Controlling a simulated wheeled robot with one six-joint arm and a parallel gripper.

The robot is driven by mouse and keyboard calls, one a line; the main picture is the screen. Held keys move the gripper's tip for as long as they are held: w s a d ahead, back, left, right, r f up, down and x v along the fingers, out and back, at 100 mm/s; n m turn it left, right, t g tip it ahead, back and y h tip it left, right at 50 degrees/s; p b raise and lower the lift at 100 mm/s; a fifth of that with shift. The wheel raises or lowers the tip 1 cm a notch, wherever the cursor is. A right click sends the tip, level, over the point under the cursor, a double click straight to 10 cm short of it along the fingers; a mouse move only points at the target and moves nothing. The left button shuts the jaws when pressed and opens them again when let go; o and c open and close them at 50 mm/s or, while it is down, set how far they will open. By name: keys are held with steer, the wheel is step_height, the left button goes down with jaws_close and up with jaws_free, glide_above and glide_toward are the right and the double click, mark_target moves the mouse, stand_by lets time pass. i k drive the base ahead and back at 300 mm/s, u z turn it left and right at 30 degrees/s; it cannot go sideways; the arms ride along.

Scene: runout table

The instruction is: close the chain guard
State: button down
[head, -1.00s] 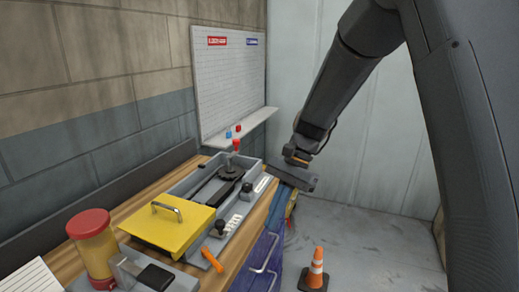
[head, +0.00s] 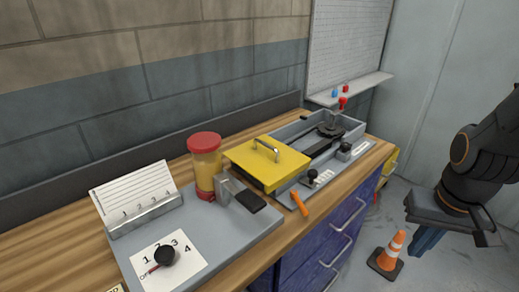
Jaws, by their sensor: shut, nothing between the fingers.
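The chain guard (head: 262,164) is a yellow cover with a metal handle on top. It sits over the left part of a grey housing (head: 357,128) on the bench. To its right the housing is open, and a dark chain run and round part (head: 330,131) show inside. My gripper (head: 424,240) is at the right edge of the head view, in front of the bench and well apart from the guard. It is shut and empty.
Beside the guard stand a red-lidded yellow jar (head: 206,165), a grey block with a black top (head: 240,195) and an orange-handled item (head: 299,203). A dial (head: 164,256) is at lower left. An orange cone (head: 388,252) stands on the floor near my gripper.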

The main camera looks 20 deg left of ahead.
mark_target(272, 163)
steer(key=u, duration=0.3)
steer(key=i, duration=0.1)
steer(key=u, duration=0.6)
